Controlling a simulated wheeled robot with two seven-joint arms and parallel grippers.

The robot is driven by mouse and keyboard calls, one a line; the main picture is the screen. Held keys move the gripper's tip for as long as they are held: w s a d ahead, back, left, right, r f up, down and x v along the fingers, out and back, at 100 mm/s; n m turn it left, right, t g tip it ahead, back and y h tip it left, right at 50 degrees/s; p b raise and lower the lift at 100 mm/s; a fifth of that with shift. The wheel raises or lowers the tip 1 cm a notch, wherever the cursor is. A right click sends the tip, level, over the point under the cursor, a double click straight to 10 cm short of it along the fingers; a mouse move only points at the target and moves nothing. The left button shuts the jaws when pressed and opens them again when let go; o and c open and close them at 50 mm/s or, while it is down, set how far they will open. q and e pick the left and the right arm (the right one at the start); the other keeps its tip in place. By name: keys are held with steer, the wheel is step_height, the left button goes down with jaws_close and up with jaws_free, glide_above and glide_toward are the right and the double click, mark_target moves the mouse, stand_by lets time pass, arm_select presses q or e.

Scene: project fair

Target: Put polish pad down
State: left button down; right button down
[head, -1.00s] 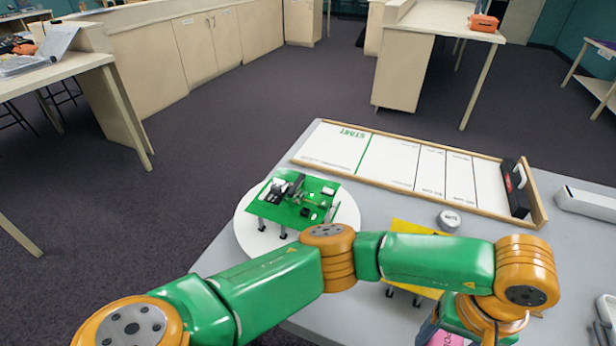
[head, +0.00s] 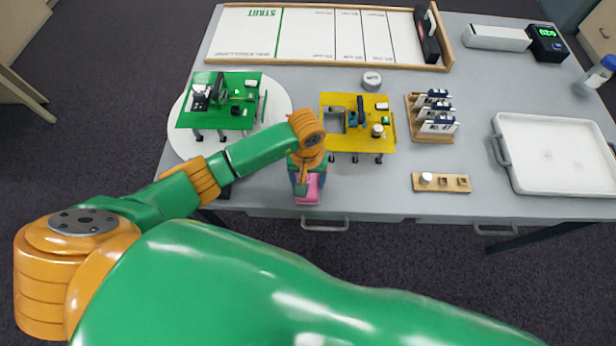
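A pink pad (head: 311,189), which I take for the polish pad, is at the front edge of the grey table, left of the yellow board. My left gripper (head: 306,178) points down right at the pad, and its wrist covers part of it. The fingertips are too small and hidden to tell whether they grip the pad or only touch it. I cannot tell whether the pad rests on the tabletop. My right gripper is not in view.
The yellow board (head: 345,143) stands close right of my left wrist. A green board (head: 222,115) stands on a white round plate (head: 278,103) to the left. A wooden rack (head: 415,132), a small wooden block (head: 442,188) and a white tray (head: 555,150) are to the right.

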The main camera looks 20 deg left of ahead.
mark_target(307, 181)
arm_select(q)
steer(key=shift+f, duration=0.15)
steer(key=shift+c, duration=2.1)
jaws_free()
steer(key=o, duration=0.4)
steer(key=shift+r, duration=0.6)
step_height(307, 181, up, 11)
steer(key=shift+r, duration=0.1)
